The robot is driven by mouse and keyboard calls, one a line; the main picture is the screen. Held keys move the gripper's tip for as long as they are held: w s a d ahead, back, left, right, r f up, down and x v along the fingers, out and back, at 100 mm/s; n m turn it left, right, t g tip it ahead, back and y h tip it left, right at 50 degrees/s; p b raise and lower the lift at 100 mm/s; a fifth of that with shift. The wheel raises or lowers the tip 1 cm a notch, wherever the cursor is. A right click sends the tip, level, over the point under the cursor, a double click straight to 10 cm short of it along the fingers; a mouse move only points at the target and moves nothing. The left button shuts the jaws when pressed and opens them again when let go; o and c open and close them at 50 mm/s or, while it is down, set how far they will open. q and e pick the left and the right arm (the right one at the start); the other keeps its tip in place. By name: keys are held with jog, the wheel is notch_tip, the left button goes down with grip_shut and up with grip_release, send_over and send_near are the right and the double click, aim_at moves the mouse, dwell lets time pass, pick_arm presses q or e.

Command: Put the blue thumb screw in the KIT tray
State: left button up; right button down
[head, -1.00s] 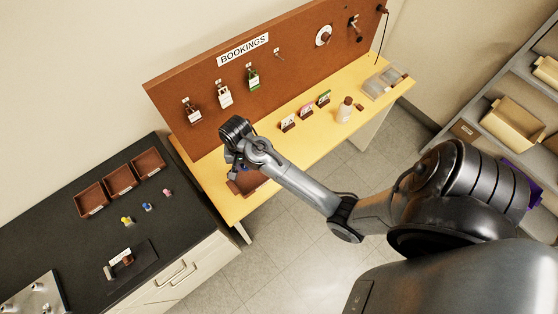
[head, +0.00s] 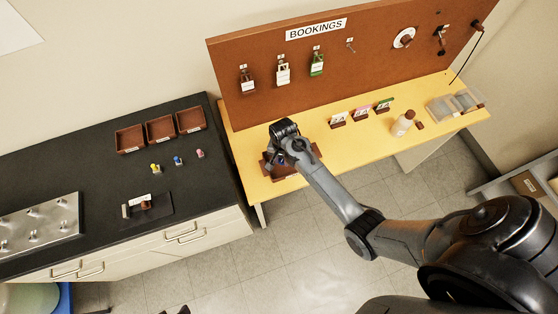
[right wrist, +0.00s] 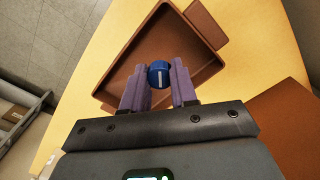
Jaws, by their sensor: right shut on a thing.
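My right gripper (right wrist: 158,88) is shut on the blue thumb screw (right wrist: 158,73), whose round slotted head shows between the purple-grey fingers in the right wrist view. It is over a shallow brown tray (right wrist: 128,62) with a tab on one side, on the yellow table. The screw appears inside the tray's outline, but I cannot tell whether it touches the floor. In the head view my right gripper (head: 278,163) covers part of this tray (head: 314,153). No KIT label is readable. My left gripper is not in view.
The black bench (head: 85,180) at left has three brown bins (head: 161,129) and small yellow, blue (head: 178,160) and pink pieces. A BOOKINGS board (head: 380,60) with hanging tags stands behind the yellow table.

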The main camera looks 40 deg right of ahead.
jog(key=shift+w+d+f, duration=0.1)
jog(key=shift+w+f, duration=0.25)
jog(key=shift+w, duration=0.2)
jog(key=shift+w+d+f, duration=0.1)
jog(key=shift+w+f, duration=0.2)
jog(key=shift+w, duration=0.25)
jog(key=shift+f, duration=1.9)
jog(key=shift+a+f, duration=0.1)
jog(key=shift+f, duration=0.05)
jog(key=shift+f+b, duration=0.1)
jog(key=shift+b, duration=0.2)
jog(key=c, duration=0.9)
grip_release()
